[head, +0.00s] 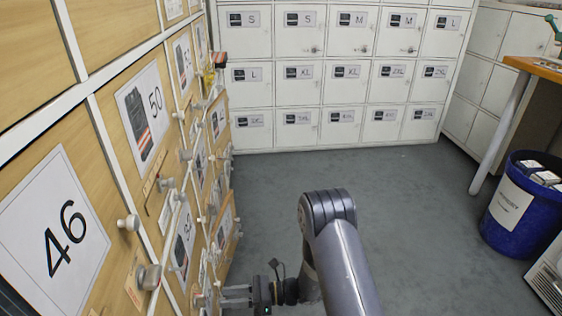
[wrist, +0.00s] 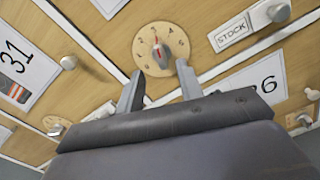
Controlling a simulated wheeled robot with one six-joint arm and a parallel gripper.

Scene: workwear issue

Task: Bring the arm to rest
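My gripper (head: 224,296) is low at the front of the wooden cabinet in the head view, with its fingers pointing left at the doors. In the wrist view my gripper (wrist: 158,69) is open, its two fingers apart with nothing held between them. A round wooden dial (wrist: 158,36) with letters or marks and a grey knob with a red mark (wrist: 161,53) sits just beyond the fingertips. I cannot tell whether a finger touches the knob. My arm is bent, its elbow standing over the floor to the right of the cabinet.
Wooden doors with round knobs and number cards, such as 46 (head: 62,235) and 50 (head: 146,112), run along the left. White lockers (head: 345,85) with size labels stand at the back. A blue bin (head: 522,215) is at the right. The grey floor (head: 400,200) between is clear.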

